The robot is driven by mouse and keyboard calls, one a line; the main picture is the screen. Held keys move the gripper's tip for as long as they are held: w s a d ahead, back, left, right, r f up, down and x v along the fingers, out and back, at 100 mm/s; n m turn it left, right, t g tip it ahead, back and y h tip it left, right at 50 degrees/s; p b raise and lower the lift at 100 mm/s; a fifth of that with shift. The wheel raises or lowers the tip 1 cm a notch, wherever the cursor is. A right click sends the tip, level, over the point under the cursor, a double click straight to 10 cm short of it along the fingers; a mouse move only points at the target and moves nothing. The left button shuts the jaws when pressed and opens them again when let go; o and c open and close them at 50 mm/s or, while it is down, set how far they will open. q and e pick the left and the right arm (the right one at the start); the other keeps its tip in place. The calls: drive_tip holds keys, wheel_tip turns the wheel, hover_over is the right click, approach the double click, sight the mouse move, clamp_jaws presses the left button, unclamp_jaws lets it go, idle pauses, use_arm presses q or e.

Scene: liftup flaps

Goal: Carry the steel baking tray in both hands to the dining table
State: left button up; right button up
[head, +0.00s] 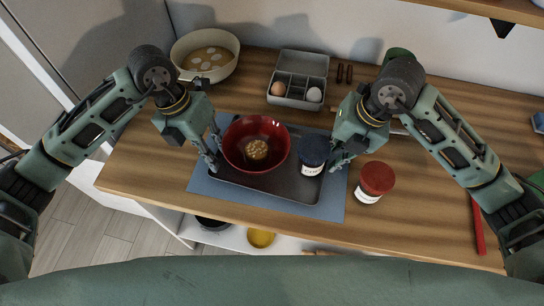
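The dark steel baking tray (264,189) lies on a blue mat (330,208) on the wooden counter. A red bowl (256,169) with a round brown item inside and a dark-lidded jar (313,156) stand on the tray. My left gripper (213,150) is at the tray's left edge, beside the bowl, with its fingers apart. My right gripper (338,158) is at the tray's right edge, close beside the jar. Its fingers overlap in this view, so its opening is unclear. I cannot tell whether either gripper touches the tray. No separate dining table is recognisable.
A red-lidded jar (375,181) stands right of the mat, near my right gripper. Behind are a cream pot (206,72) and a grey egg box (297,98). A red utensil (478,225) lies at right. The counter's front edge (270,228) is close to the mat.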

use_arm(q)
drive_tip(key=shift+d+f, duration=0.1)
drive_tip(key=shift+f, duration=0.15)
use_arm(e)
drive_tip(key=shift+f, duration=0.3)
use_arm(q)
drive_tip(key=shift+c, duration=0.6)
use_arm(e)
drive_tip(key=shift+c, duration=0.6)
use_arm(q)
clamp_jaws()
use_arm(e)
clamp_jaws()
use_arm(q)
drive_tip(key=shift+w+r, duration=0.1)
use_arm(e)
drive_tip(key=shift+w+r, duration=0.1)
drive_tip(key=shift+r, duration=0.05)
